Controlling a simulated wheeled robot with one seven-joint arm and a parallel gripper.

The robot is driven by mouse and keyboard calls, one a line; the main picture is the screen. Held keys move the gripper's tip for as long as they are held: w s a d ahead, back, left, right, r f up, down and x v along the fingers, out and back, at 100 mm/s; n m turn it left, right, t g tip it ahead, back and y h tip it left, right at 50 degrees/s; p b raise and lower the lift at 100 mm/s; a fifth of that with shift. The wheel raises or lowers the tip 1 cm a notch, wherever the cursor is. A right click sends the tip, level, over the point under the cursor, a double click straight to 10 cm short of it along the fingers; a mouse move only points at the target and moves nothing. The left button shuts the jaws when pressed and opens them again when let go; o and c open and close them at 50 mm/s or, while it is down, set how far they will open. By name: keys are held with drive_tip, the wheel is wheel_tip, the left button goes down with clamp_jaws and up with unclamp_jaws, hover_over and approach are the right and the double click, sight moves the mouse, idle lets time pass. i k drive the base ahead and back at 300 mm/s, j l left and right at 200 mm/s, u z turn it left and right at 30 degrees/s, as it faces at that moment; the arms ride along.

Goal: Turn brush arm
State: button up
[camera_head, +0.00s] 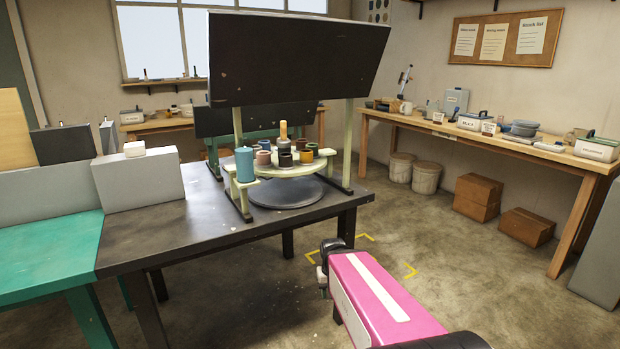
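A round cream wheel (290,170) carries several small cups in dark, brown and teal colours, above a dark table. An upright tan wooden piece (283,130) rises among the cups; I cannot tell whether it belongs to the brush arm. No part is clearly recognisable as the brush arm. A turquoise cylinder (244,165) stands on a cream ledge at the wheel's left. My gripper (323,282) hangs at the end of my pink and white arm, in front of the table's right edge and apart from the wheel. Its fingers are too small to read.
A large dark tilted panel (295,58) on pale posts overhangs the wheel. A grey disc (285,193) lies on the table (150,235) below it. A grey block (140,180) stands at left. The floor right of the table is open up to cardboard boxes (478,197).

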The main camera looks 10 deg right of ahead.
sight(406, 81)
drive_tip(key=i+l+z, duration=0.25)
drive_tip(key=l+z, duration=0.15)
drive_tip(key=l, duration=0.25)
drive_tip(key=i+l+z, duration=0.4)
drive_tip(key=l, duration=0.2)
drive_tip(key=i+l+z, duration=0.4)
drive_tip(key=i+l, duration=0.15)
drive_tip(key=i, duration=0.2)
drive_tip(key=i+l+u, duration=0.1)
drive_tip(key=i, duration=0.3)
drive_tip(key=i+l+u, duration=0.1)
drive_tip(key=i+l, duration=0.15)
drive_tip(key=i+j+u, duration=0.1)
drive_tip(key=i+u, duration=0.2)
drive_tip(key=i, duration=0.8)
drive_tip(key=i+l+u, duration=0.15)
drive_tip(key=i+u, duration=0.2)
drive_tip(key=i, duration=1.85)
drive_tip(key=u, duration=0.05)
